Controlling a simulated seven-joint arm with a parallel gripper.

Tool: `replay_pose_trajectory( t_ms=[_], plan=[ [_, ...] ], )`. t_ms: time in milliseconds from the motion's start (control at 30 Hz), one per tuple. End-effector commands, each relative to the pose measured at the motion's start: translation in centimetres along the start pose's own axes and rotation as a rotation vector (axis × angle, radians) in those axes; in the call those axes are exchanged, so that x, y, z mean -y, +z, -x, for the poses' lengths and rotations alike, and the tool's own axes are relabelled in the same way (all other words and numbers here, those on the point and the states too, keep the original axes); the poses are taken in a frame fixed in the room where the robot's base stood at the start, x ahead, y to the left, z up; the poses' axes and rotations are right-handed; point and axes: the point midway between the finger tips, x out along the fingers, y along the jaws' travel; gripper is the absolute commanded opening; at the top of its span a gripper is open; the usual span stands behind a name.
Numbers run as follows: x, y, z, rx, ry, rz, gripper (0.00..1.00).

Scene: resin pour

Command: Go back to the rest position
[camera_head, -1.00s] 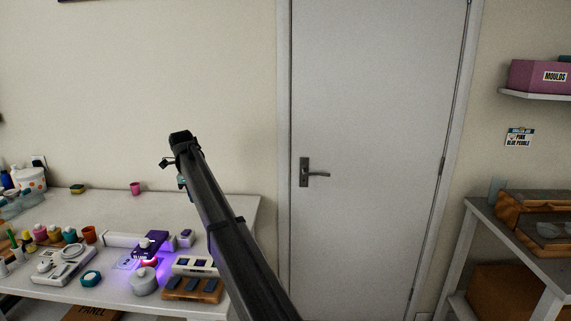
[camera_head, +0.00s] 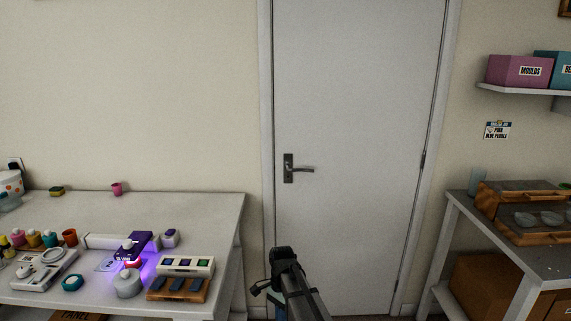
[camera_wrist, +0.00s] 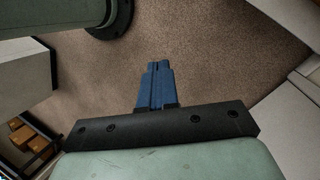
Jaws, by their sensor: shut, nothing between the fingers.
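My gripper shows in the wrist view with its blue fingers (camera_wrist: 158,84) together and nothing between them. Below it in that view is bare brown floor. In the head view my arm (camera_head: 292,275) stands low at the bottom middle, in front of the door and right of the left workbench; the fingers cannot be made out there.
A grey door (camera_head: 355,120) is behind. The right bench (camera_head: 462,207) carries wooden trays (camera_head: 520,237). Floor shows between the benches.

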Motion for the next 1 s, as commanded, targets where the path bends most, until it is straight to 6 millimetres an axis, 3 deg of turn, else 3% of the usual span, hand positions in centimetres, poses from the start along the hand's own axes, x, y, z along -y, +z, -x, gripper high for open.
replay_pose_trajectory(
  t_ms=[33, 100, 500, 1000],
  plan=[
    [-0.9, -0.6, -2.2, 0.005, 0.01, 0.023, 0.0],
    [-1.8, -1.3, -4.7, 0.01, 0.019, 0.059, 0.0],
    [-8.1, -4.1, -18.2, 0.044, 0.062, 0.278, 0.0],
    [-18.7, -3.9, -32.4, 0.111, 0.102, 0.566, 0.0]
  ],
)
